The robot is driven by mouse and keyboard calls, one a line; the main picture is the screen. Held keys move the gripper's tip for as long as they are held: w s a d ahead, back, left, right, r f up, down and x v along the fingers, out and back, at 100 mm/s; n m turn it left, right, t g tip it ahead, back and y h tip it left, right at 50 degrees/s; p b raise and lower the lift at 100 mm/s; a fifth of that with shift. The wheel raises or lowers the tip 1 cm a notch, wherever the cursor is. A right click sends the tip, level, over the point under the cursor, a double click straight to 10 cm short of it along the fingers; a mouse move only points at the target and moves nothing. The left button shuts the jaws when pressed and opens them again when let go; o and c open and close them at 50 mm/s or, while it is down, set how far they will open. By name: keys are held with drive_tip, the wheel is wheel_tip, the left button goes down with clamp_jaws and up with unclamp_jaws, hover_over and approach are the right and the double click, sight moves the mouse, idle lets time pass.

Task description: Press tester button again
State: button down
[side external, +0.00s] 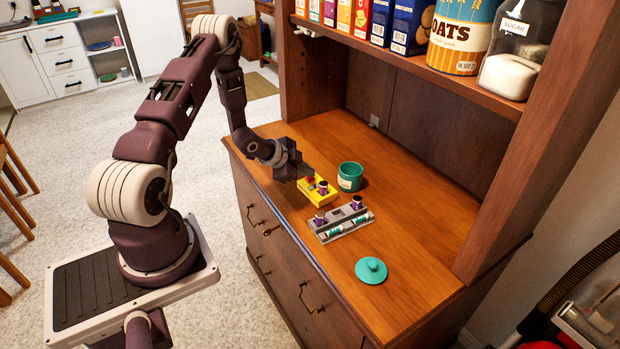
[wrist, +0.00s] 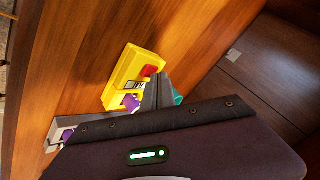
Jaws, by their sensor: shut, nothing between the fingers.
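My gripper (side external: 307,178) is low over the tester's far end, beside the red button. In the wrist view its shut, empty fingertips (wrist: 160,77) appear right beside the button and cover part of the tester. I cannot tell whether they touch the button.
A grey holder (side external: 329,238) with purple knobs and teal-and-white cells lies in front of the tester. A teal cup (side external: 350,178) stands close behind it. A teal lid (side external: 371,270) lies nearer the front. A shelf (side external: 420,68) with boxes and jars hangs above; the counter's right side is clear.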

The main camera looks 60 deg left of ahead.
sight(307, 179)
drive_tip(key=shift+r, duration=0.6)
drive_tip(key=shift+r, duration=0.1)
drive_tip(key=shift+r, duration=2.4)
